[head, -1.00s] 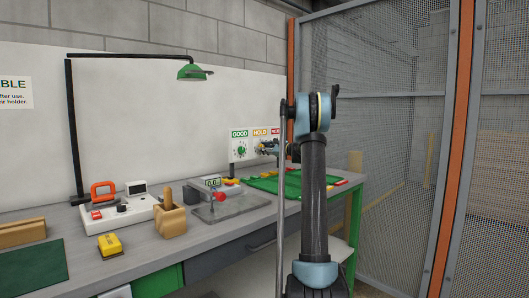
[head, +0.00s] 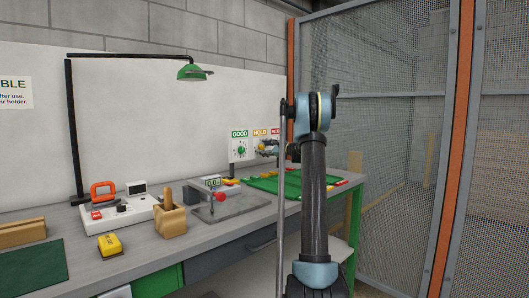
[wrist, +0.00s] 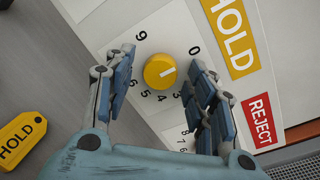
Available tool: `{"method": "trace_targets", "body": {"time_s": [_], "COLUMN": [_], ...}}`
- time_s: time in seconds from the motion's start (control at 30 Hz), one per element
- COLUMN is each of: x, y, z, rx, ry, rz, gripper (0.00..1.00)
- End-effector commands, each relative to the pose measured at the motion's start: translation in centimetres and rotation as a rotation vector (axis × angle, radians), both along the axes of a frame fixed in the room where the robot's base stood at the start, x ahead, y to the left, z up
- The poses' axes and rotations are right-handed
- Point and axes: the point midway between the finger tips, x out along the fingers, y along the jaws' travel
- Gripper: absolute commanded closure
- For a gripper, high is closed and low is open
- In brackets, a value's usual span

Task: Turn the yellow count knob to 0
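The yellow count knob (wrist: 159,71) is round, on a white dial with black numbers, under a yellow HOLD label (wrist: 231,35). Its white pointer line points to the right and slightly up, below the 0 (wrist: 195,50) and above the 3. The numbers between them are hidden by a finger. My gripper (wrist: 163,68) is open, one finger on each side of the knob, with visible gaps on both sides in the wrist view. In the head view my gripper (head: 269,147) is at the HOLD panel and partly covers it.
A green GOOD panel (head: 240,147) is left of HOLD; a red REJECT label (wrist: 259,121) is on the other side. A yellow HOLD tag (wrist: 20,138) shows in the wrist view. The bench (head: 130,268) bears a green mat (head: 262,184), a wooden block and devices. A mesh fence stands right.

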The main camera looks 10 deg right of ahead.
Motion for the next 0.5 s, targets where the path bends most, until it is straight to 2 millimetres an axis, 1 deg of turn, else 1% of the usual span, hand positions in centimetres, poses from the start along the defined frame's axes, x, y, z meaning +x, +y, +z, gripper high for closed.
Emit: {"method": "trace_targets", "body": {"time_s": [0.17, 0.27, 0.37, 0.5], "x": [-0.1, -0.4, -1.3, -3.2], "y": [-0.1, -0.5, -1.3, -3.0], "z": [0.0, 0.0, 0.1, 0.2], "rx": [0.0, 0.001, 0.001, 0.001], "ry": [-0.001, 0.0, 0.0, 0.0], "rz": [-0.001, -0.002, -0.002, -0.004], "gripper": [0.5, 0.5, 0.5, 0.5]}}
